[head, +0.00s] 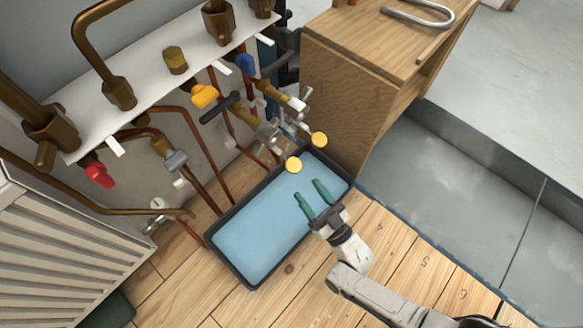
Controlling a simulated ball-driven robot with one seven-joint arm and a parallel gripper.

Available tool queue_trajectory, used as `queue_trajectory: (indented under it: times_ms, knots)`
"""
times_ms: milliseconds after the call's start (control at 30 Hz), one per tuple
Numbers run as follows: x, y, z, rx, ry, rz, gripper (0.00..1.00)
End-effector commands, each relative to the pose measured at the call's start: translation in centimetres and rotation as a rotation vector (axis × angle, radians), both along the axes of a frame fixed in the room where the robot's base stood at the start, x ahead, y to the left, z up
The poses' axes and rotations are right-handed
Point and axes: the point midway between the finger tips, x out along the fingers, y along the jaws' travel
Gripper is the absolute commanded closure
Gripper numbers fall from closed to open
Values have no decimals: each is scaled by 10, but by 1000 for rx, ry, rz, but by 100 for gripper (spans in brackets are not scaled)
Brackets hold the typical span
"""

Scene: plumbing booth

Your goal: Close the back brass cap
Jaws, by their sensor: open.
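Two round brass caps show in the head view, at the ends of short fittings on the pipework. One brass cap (293,165) is nearer and lower left. The other brass cap (319,139) is farther back, beside the wooden cabinet. How far each is turned cannot be told. My gripper (307,189) has two green fingers, spread apart and empty. It is over the blue tray, a little below the nearer cap in the picture and apart from both caps.
A dark-rimmed tray (228,266) with a blue inside lies on the wooden floor. A wooden cabinet (345,90) stands to the right of the caps. Pipes with yellow (204,96), blue (245,65) and red (99,175) handles crowd the left. A radiator (60,245) is lower left.

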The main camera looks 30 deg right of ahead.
Motion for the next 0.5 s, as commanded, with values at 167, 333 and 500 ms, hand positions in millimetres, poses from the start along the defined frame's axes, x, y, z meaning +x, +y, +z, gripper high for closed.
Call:
queue_trajectory:
  times_ms: [167, 333, 500]
  knots:
    - [31, 6, 13, 1, -3, 1, 47]
    - [57, 10, 23, 1, -2, 1, 47]
    - [72, 11, 29, 0, 1, 1, 47]
